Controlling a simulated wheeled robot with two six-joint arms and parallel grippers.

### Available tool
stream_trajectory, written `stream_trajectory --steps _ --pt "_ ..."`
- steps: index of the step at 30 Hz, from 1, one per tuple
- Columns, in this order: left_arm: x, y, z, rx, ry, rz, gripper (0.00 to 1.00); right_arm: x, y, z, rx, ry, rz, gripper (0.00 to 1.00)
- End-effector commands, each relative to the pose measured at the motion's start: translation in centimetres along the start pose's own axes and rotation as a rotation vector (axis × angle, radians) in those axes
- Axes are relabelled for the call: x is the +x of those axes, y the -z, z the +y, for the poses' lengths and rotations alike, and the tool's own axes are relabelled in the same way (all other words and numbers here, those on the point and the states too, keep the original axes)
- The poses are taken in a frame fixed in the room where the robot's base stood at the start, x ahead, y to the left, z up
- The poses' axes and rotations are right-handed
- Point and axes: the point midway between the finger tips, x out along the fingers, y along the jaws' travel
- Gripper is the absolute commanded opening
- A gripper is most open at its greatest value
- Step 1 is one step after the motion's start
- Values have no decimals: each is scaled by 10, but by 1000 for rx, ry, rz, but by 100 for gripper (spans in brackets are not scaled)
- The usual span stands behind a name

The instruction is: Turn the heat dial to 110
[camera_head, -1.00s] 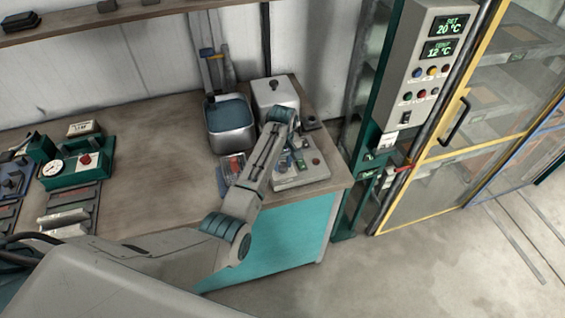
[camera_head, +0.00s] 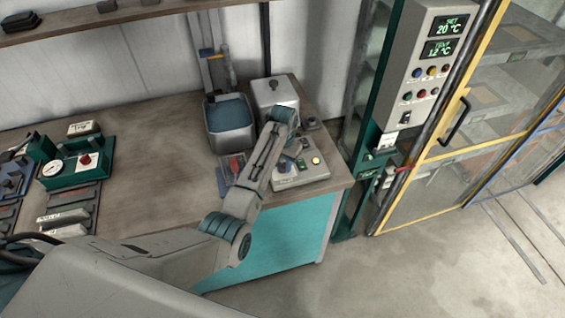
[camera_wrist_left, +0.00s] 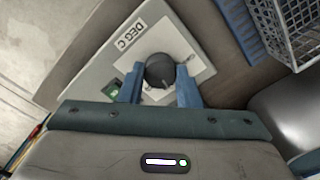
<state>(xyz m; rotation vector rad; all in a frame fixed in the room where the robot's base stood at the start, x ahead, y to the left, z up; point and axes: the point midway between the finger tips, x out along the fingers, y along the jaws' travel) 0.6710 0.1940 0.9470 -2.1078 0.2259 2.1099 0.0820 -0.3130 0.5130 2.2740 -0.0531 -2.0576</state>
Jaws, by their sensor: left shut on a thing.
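The heat dial (camera_wrist_left: 159,70) is a dark round knob on a light grey control box lettered "DEG C" (camera_wrist_left: 128,35) in the left wrist view. My left gripper (camera_wrist_left: 161,82) has its two blue fingers on either side of the knob, shut on it. In the head view the control box (camera_head: 298,181) sits at the right end of the bench, with a lit yellow lamp (camera_head: 316,160). My left arm and gripper hide most of the knob there. The dial's setting cannot be read. My right gripper is not in view.
A metal basin (camera_head: 231,140) and a lidded metal box (camera_head: 267,93) stand behind the control box. A tall cabinet with a display panel (camera_head: 428,70) stands to the right.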

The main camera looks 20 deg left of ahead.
Motion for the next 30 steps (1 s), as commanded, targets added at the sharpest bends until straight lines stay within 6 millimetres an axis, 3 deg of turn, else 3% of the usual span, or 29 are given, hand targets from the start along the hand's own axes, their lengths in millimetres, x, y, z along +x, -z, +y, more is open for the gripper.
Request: stream_trajectory --steps 12,29,30 --pt "-2 1 0 189 1 4 7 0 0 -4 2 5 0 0" --pt "-2 2 0 216 1 5 7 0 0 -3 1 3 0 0" --pt "-2 2 0 216 1 5 36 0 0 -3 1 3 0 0"
